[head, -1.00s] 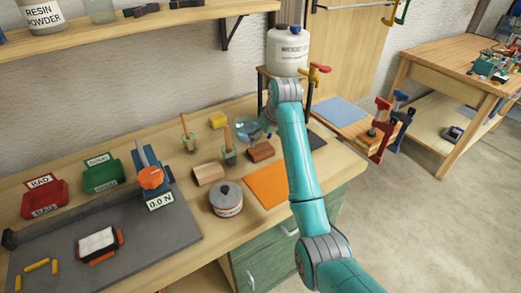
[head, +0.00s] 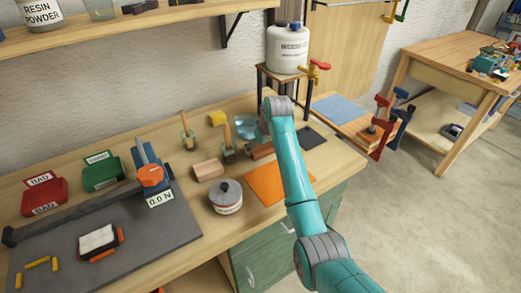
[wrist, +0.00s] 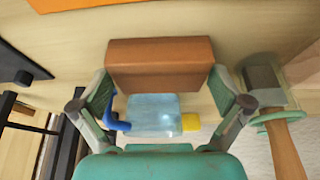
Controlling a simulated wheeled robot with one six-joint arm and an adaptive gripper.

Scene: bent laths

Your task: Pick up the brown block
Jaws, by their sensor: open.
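The brown block (wrist: 160,58) lies on the workbench, across the upper middle of the wrist view. In the head view the brown block (head: 261,151) is partly hidden behind my arm. My gripper (wrist: 161,90) is open and empty, with one finger close to each end of the block. I cannot tell whether either finger touches it.
A clear bluish vessel (head: 245,128) stands behind the block. A brush in a holder (head: 228,148) and a lighter tan block (head: 208,170) are to the left. An orange sheet (head: 268,184) and a lidded pot (head: 226,197) are in front.

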